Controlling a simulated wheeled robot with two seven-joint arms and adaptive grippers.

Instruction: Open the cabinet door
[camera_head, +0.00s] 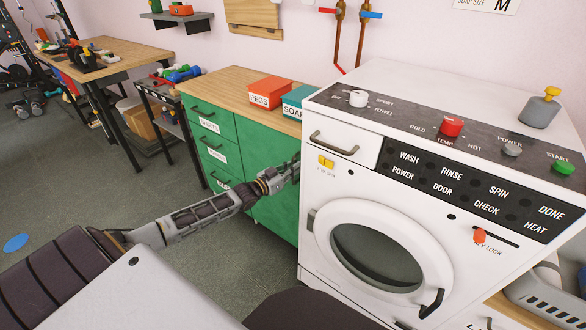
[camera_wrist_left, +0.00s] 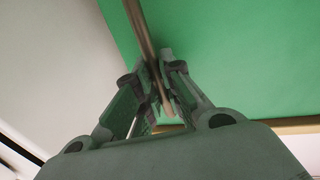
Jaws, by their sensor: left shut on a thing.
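The green cabinet (camera_head: 212,135) has drawers on its left and a green door (camera_head: 275,218) on its right, beside the washing machine. In the head view the door looks about flush with the front. My left gripper (camera_head: 294,170) is at the door's upper right, close to the machine's side. In the left wrist view my left gripper (camera_wrist_left: 155,92) is shut on a thin metal bar handle (camera_wrist_left: 141,32), which runs between its fingers. The green door (camera_wrist_left: 230,60) fills the right of that view. The handle is hidden in the head view. My right gripper does not show.
The white washing machine (camera_head: 318,200) stands tight against the right of my left gripper. The wooden top holds a red pegs box (camera_head: 268,91) and a teal soap box (camera_head: 297,103). Open grey floor (camera_head: 60,190) lies to the left and before the cabinet.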

